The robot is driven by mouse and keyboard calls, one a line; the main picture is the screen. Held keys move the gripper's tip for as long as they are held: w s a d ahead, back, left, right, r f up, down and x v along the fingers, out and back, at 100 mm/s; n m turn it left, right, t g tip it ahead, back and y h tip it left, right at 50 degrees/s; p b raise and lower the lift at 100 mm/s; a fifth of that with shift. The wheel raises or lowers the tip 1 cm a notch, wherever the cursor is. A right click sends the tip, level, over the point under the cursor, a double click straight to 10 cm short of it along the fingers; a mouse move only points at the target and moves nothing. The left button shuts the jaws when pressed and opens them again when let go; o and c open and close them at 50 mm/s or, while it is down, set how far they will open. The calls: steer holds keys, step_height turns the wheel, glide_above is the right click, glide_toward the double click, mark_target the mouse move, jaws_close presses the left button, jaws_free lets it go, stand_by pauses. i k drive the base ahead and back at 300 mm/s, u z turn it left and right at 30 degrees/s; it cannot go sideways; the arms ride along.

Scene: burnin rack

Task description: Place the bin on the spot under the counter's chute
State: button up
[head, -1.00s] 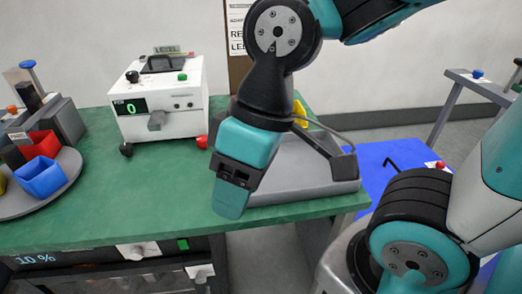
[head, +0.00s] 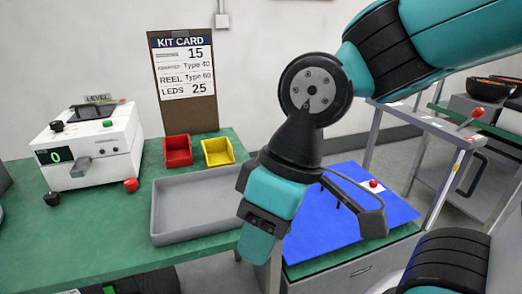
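The counter (head: 88,150) is a white box with a green 0 on its display, at the left of the head view. Its grey chute (head: 80,168) juts from the front, with bare green tabletop below it. A red bin (head: 177,152) and a yellow bin (head: 217,152) stand side by side behind the grey tray; both look empty. I cannot tell which bin is meant. My gripper (head: 258,242) points down at the tray's right end, in front of it and apart from both bins. It is seen from the side, so its opening is hidden. No held object shows.
The shallow grey tray (head: 190,210) lies empty on the green table (head: 110,235). A kit card (head: 185,80) stands behind the bins. A blue mat (head: 345,235) covers a lower surface at right. A grey cart (head: 425,125) stands beyond. Floor shows between the tables.

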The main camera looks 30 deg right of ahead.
mark_target(93, 204)
steer(key=z, duration=0.35)
steer(key=i, duration=0.2)
steer(key=u, duration=1.25)
steer(key=i, duration=0.5)
steer(key=u, duration=0.05)
